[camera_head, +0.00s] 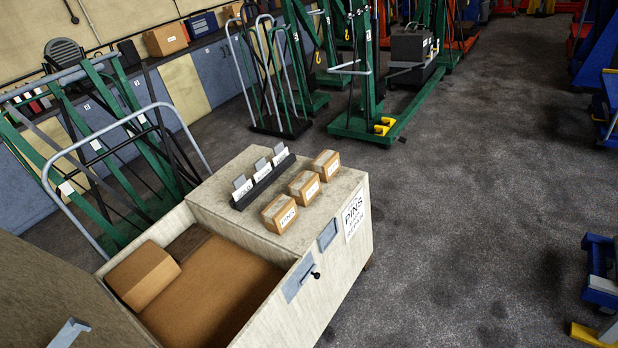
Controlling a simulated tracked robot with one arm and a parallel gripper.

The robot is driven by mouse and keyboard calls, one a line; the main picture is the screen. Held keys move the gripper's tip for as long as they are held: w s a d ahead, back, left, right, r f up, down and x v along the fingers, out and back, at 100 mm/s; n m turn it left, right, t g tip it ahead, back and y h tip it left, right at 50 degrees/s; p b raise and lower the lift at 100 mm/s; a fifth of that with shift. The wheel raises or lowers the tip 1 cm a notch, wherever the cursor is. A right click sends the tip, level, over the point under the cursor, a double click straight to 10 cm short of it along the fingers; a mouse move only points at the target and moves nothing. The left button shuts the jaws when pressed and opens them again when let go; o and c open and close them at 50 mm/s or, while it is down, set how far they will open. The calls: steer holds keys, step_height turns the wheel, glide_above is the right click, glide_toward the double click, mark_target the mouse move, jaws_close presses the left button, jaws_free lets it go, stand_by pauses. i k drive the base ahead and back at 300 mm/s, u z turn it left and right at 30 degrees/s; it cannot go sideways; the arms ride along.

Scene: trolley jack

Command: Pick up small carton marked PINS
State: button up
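Three small brown cartons stand in a row on the flat top of a pale wooden chest (347,262). The nearest carton (280,214) has a white label that appears to read PINS. The middle carton (304,187) and the far carton (326,164) also have white labels, too small to read surely. The cartons stand close together with small gaps. My gripper is not in view, so its state and distance from the cartons do not show.
A black holder (264,181) with upright cards stands left of the cartons. The chest's open compartment holds a larger brown box (142,275). Green trolleys with grey handles (120,130) stand behind at left. Blue equipment (600,265) stands at right; dark floor (470,190) between is clear.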

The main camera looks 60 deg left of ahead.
mark_target(281, 212)
steer(key=u, duration=0.05)
steer(key=i, duration=2.65)
steer(key=u, duration=3.45)
steer(key=i, duration=1)
